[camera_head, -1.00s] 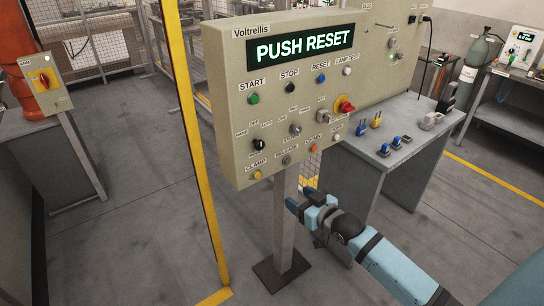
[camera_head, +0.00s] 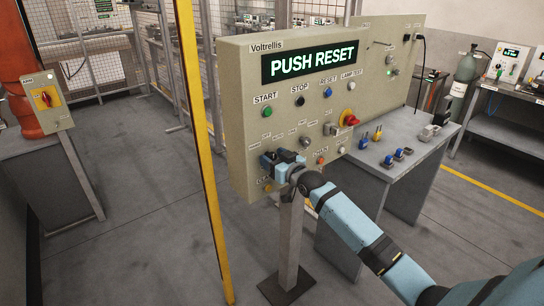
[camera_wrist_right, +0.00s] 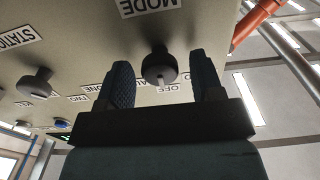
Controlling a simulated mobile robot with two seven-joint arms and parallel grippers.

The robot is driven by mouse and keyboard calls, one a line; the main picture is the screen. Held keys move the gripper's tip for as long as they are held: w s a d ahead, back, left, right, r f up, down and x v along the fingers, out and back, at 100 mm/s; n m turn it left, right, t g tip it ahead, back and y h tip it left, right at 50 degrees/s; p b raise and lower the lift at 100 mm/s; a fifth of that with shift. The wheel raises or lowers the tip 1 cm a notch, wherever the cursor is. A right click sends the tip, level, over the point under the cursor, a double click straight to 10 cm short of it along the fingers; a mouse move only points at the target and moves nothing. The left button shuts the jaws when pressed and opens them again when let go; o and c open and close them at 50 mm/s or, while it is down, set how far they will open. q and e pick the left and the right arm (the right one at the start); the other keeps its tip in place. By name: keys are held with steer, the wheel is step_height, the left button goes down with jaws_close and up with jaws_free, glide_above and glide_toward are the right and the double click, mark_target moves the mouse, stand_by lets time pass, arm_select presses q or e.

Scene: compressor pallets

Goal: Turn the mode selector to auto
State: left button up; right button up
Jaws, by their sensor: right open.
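The mode selector (camera_wrist_right: 160,68) is a dark round knob on the beige control panel (camera_head: 240,120). In the right wrist view it stands between the two blue fingers of my right gripper (camera_wrist_right: 163,82), under an upside-down MODE label (camera_wrist_right: 150,6). The fingers are open, one on each side of it; I cannot tell whether they touch it. In the head view my right gripper (camera_head: 281,162) is at the panel's lower left and hides the selector. Which position the selector points to is unclear. My left gripper is not in view.
A second dark knob (camera_wrist_right: 35,82) by the STATION label is beside the gripper. The display (camera_head: 312,63) reads PUSH RESET.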

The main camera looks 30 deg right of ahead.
steer(key=shift+w, duration=0.5)
steer(key=c, duration=0.9)
steer(key=shift+m, duration=0.3)
steer(key=m+p, duration=0.2)
steer(key=m, duration=0.1)
steer(key=shift+r, duration=0.1)
steer(key=shift+m+p, duration=0.7)
steer(key=shift+m, duration=1.8)
